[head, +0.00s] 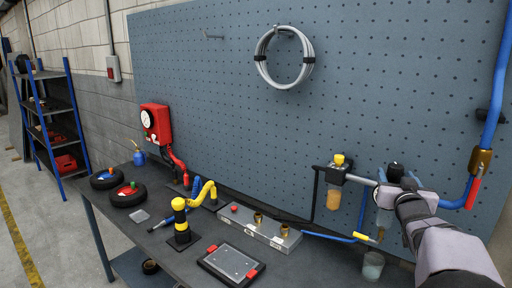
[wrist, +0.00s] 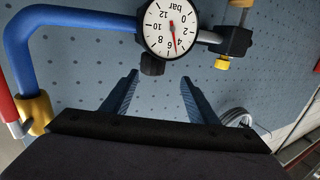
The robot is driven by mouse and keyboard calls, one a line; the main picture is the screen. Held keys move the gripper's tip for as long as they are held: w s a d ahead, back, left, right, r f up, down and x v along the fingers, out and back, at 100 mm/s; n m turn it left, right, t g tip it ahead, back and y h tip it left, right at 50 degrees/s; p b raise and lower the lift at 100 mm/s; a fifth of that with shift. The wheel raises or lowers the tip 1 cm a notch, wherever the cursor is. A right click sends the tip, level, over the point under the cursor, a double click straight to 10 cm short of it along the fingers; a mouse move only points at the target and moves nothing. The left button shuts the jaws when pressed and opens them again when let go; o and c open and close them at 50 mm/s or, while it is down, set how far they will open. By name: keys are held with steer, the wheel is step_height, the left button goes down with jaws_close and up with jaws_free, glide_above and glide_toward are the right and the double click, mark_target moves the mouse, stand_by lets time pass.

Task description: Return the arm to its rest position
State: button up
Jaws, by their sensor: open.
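My gripper (wrist: 157,82) shows in the wrist view with its two blue-grey fingers spread apart and nothing between them. In the head view my arm reaches in from the lower right, and its end is close to the pipework on the pegboard; the fingers are hard to make out there. A round pressure gauge (wrist: 168,27), white with a red needle, is just beyond the fingertips in the wrist view. A black knob below the gauge lies near the fingertips, and I see no contact.
A blue pipe (head: 496,95) with a brass valve (head: 480,161) runs at the right of the pegboard (head: 220,70). A filter with a yellow knob (head: 339,159) is left of my arm. The bench (head: 330,262) holds a manifold (head: 260,230), a yellow-black post (head: 180,221) and a tray (head: 231,264).

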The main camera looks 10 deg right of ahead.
steer(key=a+r+p, duration=0.3)
steer(key=p, duration=0.1)
steer(key=s+a+f+n+g+y+b, duration=0.15)
steer(key=s+a+f+g, duration=0.25)
steer(key=a+f, duration=0.5)
steer(key=s+a+f+g+y+b, duration=0.3)
steer(key=s+a+f, duration=0.15)
steer(key=f, duration=0.85)
steer(key=s+a+f+n+g, duration=0.1)
steer(key=s+a+f+g, duration=0.2)
steer(key=s+a+f, duration=0.2)
steer(key=s+a+f+n+g+y+b, duration=0.1)
steer(key=s+a+f+g, duration=0.2)
steer(key=s, duration=0.7)
steer(key=s+a+f+n+g+y+b, duration=0.1)
steer(key=s+a+f+g, duration=0.1)
steer(key=s+a+f, duration=0.5)
steer(key=shift+s+a+g, duration=0.15)
steer(key=shift+s+g, duration=0.25)
steer(key=shift+s, duration=0.2)
